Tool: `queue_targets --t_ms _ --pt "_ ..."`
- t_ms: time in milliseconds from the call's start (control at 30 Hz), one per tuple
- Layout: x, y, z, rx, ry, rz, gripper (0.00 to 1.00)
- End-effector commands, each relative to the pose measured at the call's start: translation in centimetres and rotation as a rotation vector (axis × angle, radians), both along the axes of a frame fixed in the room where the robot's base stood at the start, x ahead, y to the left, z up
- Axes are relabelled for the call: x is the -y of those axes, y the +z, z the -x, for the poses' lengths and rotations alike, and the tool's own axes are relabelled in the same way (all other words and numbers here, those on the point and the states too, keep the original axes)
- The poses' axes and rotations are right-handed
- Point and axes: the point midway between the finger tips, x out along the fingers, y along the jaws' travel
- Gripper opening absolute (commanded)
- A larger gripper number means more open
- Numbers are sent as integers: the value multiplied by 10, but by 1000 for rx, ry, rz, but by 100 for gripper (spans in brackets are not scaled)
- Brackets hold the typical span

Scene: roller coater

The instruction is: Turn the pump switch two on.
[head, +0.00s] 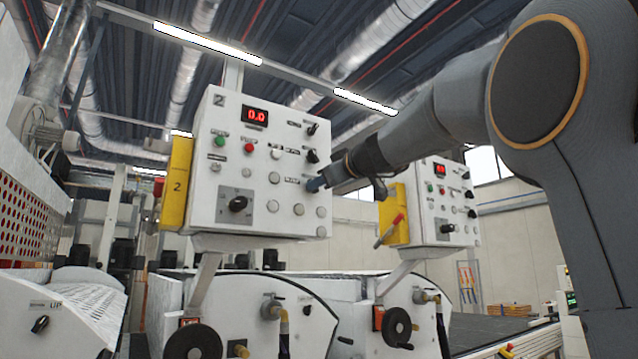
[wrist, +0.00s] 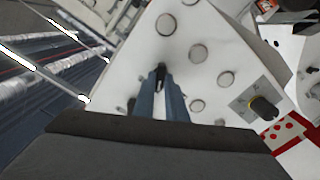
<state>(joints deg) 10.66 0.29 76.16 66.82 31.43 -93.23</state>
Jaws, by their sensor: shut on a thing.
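The white control panel (head: 262,225) marked 2 has a red display reading 0.0 and black rotary switches along its right side. My gripper (head: 318,184) reaches in from the right to the lowest switch of that column, and its fingers hide most of it. In the wrist view my gripper (wrist: 161,84) is shut on a small black switch knob (wrist: 161,71), which I take to be pump switch two. The label beside it is too small to read surely. How far the knob is turned cannot be told.
Two black switches (head: 312,156) sit just above my gripper. A large black selector (head: 238,204), a green button (head: 219,142) and a red button (head: 249,148) are further left. A second similar panel (head: 436,215) stands behind my arm at right.

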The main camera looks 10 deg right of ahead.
Motion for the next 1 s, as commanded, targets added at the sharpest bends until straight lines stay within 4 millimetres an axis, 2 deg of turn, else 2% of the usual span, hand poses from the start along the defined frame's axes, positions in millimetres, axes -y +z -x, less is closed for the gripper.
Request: queue_targets --t_ms 367,1000 --pt "1 -2 -1 -37 -2 -116 0" --pt "2 -1 -1 -216 0 -663 0"
